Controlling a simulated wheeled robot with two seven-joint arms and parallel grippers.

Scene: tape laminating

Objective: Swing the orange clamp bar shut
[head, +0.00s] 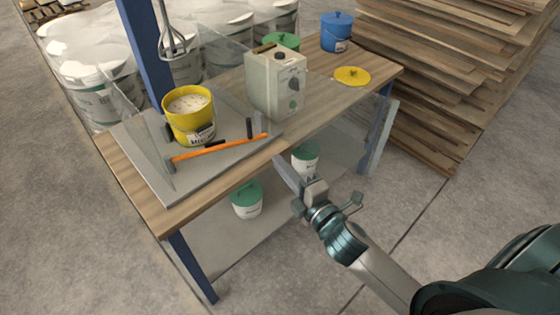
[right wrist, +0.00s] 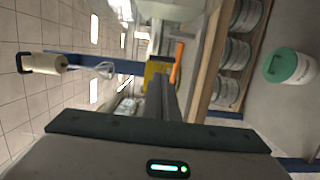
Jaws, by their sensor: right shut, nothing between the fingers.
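The orange clamp bar (head: 222,146) lies across the front of the yellow bucket (head: 188,128), above a grey plate on the bench. Its right end is near a dark upright post (head: 249,128); I cannot tell whether it is latched there. In the right wrist view the orange bar (right wrist: 176,62) shows beside the fingertips, with the yellow bucket (right wrist: 155,68) behind them. My right gripper (head: 277,160) is shut and empty, in front of the bench's front edge, right of the bar's end and apart from it. My left gripper is not in view.
A whisk (head: 173,42) hangs above the bucket, near clear panels. A yellow lid (head: 352,76) and blue bucket (head: 337,32) are at the bench's right. Green-lidded tubs (head: 246,199) stand on the lower shelf.

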